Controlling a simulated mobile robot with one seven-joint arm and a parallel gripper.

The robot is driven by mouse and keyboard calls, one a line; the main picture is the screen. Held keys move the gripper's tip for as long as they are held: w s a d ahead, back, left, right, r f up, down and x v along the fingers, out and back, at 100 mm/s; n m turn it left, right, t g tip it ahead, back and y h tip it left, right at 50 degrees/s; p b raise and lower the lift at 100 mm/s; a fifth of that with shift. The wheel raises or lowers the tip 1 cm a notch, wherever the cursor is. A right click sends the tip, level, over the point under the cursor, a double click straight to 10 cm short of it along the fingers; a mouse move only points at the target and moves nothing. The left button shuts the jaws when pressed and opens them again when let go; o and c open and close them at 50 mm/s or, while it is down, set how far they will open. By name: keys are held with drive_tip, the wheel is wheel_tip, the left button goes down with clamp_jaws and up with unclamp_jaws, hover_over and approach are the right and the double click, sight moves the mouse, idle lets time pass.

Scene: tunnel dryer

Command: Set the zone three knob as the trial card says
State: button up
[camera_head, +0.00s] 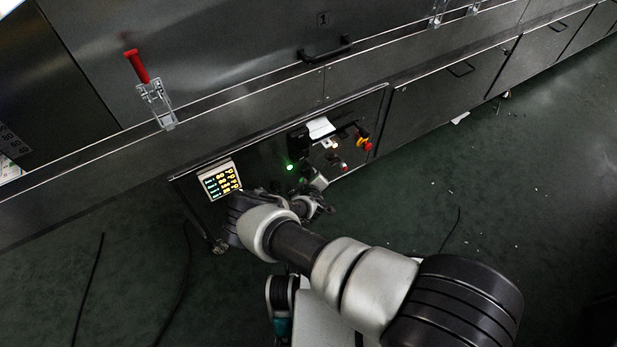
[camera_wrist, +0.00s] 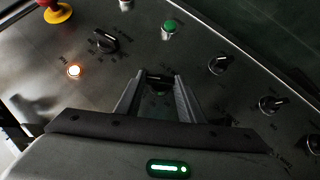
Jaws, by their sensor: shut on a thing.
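My gripper (camera_wrist: 158,78) is shut on a small black knob (camera_wrist: 158,84) on the dark control panel. The fingers stand on either side of it and hide most of it, so its pointer cannot be read. Other black knobs (camera_wrist: 220,65) and (camera_wrist: 272,103) stand to the right in the wrist view, with one more at the right edge. The labels are too small to read, so I cannot tell which zone the held knob serves. In the head view, my arm hides part of the panel. A white paper (camera_head: 320,127) is at the panel's top; its writing is unreadable.
A lit display (camera_head: 220,181) is at the panel's left. Cables (camera_head: 88,290) lie on the green floor.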

drive_tip(key=n+t+h, duration=0.2)
drive_tip(key=shift+s+a+f+t, duration=0.1)
drive_tip(key=shift+a+f+t, duration=0.05)
drive_tip(key=shift+f+t, duration=0.15)
drive_tip(key=shift+n+h, duration=0.3)
drive_tip(key=shift+h, duration=0.1)
drive_tip(key=shift+a+t, duration=0.15)
drive_tip(key=shift+t, duration=0.15)
drive_tip(key=o, duration=1)
drive_tip(key=shift+o, duration=0.2)
drive_tip(key=shift+s, duration=0.1)
